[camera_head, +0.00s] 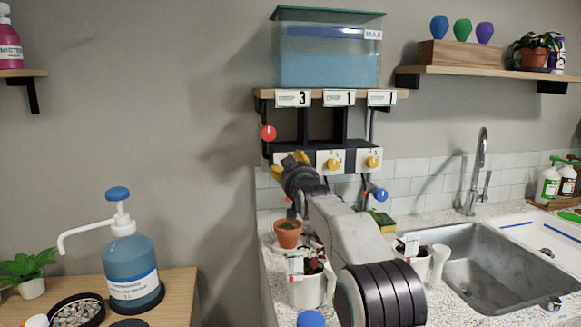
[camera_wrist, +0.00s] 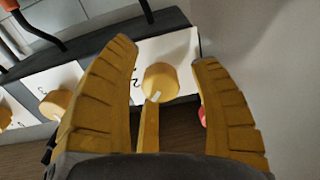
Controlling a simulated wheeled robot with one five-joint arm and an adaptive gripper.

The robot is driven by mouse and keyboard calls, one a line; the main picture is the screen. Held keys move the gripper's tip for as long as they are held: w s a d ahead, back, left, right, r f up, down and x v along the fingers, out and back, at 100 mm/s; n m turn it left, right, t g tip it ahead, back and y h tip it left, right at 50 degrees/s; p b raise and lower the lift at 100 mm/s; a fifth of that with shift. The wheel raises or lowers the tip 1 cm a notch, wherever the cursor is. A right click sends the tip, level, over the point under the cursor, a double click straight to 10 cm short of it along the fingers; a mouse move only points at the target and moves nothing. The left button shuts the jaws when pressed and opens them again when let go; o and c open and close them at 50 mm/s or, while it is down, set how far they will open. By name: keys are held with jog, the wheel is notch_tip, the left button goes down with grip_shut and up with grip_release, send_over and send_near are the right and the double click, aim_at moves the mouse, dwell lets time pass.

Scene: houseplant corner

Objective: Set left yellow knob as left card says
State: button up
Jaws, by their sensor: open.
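The left card (camera_head: 293,98) on the shelf edge reads 3. In the head view my gripper (camera_head: 289,163) is in front of the left end of the knob panel and hides the left yellow knob. In the wrist view the left yellow knob (camera_wrist: 161,80) shows between the open yellow fingers of my gripper (camera_wrist: 166,58), with a gap on both sides. A white pointer mark is on the knob, towards the lower edge of the picture. A dark digit, seemingly 2, is partly visible beside it on the white plate. The other dial digits are hidden or unclear.
The middle yellow knob (camera_head: 333,164) and right yellow knob (camera_head: 373,162) sit along the same panel. Their cards both read 1. A red round handle (camera_head: 268,132) is left of the panel.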

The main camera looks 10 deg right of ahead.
jog(key=shift+w, duration=0.1)
dwell(0.3)
grip_shut()
dwell(0.4)
